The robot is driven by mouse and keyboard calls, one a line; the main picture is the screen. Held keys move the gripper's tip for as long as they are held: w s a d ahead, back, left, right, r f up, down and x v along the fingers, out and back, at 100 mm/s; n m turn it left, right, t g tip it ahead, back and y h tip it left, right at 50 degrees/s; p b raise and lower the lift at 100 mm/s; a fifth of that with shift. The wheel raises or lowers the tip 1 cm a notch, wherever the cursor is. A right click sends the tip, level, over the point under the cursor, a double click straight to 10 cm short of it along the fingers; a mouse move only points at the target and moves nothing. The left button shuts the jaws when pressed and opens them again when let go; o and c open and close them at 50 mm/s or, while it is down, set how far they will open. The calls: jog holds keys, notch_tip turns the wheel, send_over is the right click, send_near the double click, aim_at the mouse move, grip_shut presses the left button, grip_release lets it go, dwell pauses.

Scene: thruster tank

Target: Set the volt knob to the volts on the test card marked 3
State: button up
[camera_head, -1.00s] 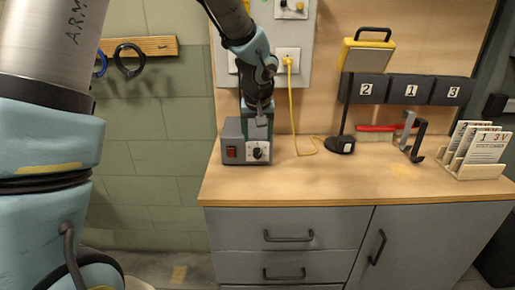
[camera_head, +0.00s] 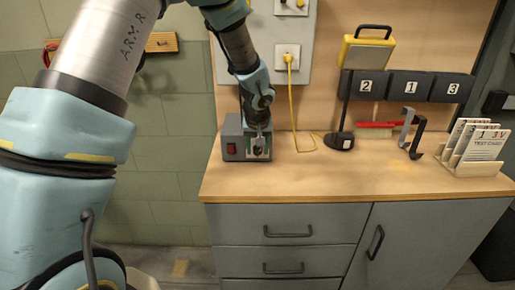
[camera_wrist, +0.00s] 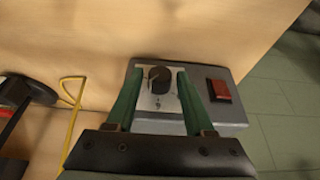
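The volt knob (camera_wrist: 159,76) is a dark round knob on a pale plate on the front of a grey box (camera_head: 233,137). In the wrist view my gripper (camera_wrist: 158,72) is open, with one green finger on each side of the knob and a gap to it. In the head view my gripper (camera_head: 259,146) is in front of the box and covers most of the knob. The test cards (camera_head: 480,147) stand in a rack at the right. The front card seems to read 1 and 3 V. The cards behind are partly hidden, and I cannot read a card marked 3.
The box has a red switch (camera_wrist: 219,90) beside the knob. A yellow cable (camera_head: 294,120) hangs from a wall socket. A black stand (camera_head: 340,141), a red brush (camera_head: 376,125) and hooks (camera_head: 414,135) are further right. The front of the wooden worktop (camera_head: 330,182) is clear.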

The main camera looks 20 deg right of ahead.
grip_shut()
jog(key=shift+d+f+y+b, duration=0.15)
jog(key=shift+f+y+b, duration=0.15)
jog(key=shift+b, duration=0.55)
jog(key=b, duration=0.3)
jog(key=shift+s+d+f+t+y, duration=0.1)
jog(key=shift+t+y, duration=0.2)
jog(key=shift+y, duration=0.1)
jog(key=shift+r+m+t+y+b, duration=0.35)
jog(key=shift+y+b, duration=0.35)
jog(key=shift+b, duration=0.4)
jog(key=shift+o, duration=1.4)
grip_release()
